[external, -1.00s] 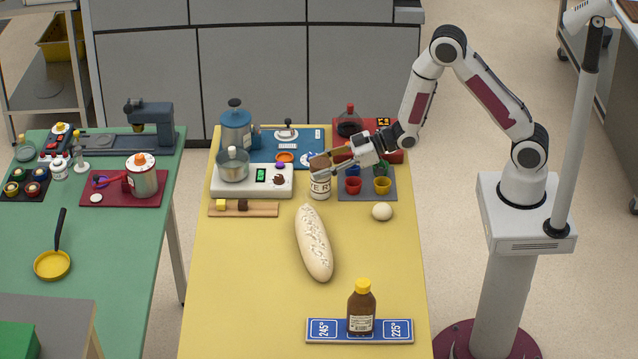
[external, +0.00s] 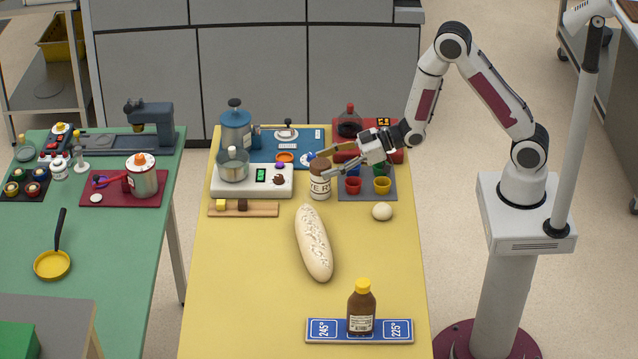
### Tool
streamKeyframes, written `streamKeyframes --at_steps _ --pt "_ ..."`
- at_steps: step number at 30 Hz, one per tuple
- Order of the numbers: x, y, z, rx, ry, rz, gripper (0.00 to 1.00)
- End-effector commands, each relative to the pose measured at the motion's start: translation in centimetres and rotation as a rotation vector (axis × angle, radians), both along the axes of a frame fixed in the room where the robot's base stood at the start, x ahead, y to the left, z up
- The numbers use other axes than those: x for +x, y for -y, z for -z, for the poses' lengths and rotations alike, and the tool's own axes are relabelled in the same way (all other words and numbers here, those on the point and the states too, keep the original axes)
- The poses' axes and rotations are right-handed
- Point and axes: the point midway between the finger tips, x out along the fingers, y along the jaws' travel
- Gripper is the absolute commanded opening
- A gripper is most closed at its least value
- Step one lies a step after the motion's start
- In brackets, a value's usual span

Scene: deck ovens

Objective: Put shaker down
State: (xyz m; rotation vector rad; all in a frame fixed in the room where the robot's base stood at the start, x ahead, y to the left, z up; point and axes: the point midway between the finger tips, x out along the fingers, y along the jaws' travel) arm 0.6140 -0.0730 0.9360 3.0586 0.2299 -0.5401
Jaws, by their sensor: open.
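The shaker (external: 319,184) stands upright on the yellow table, with a brown top and a pale label that reads partly "YE R". It is just right of the white scale. My gripper (external: 328,162) is open, its fingers spread close by the shaker's top on the right. The fingers appear clear of the shaker, but I cannot tell whether one still touches it.
A white scale (external: 285,184) with a metal pot is at the left. A grey mat (external: 388,194) with coloured cups lies under my gripper's right side. A bread loaf (external: 314,243) and a dough ball (external: 382,211) lie nearer. The yellow table's front left (external: 240,290) is clear.

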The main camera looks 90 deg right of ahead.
Motion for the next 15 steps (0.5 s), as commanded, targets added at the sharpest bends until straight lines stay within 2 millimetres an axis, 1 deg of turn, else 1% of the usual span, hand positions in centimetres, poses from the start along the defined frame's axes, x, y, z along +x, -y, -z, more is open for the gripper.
streamKeyframes --at_steps 3,9,15 --pt "-1.4 0.3 -0.6 -0.001 0.001 0.002 0.61" --pt "-3.4 0.6 -1.3 -0.001 0.000 0.002 0.61" --pt "-4.6 0.8 -1.8 0.000 0.002 0.001 0.61"
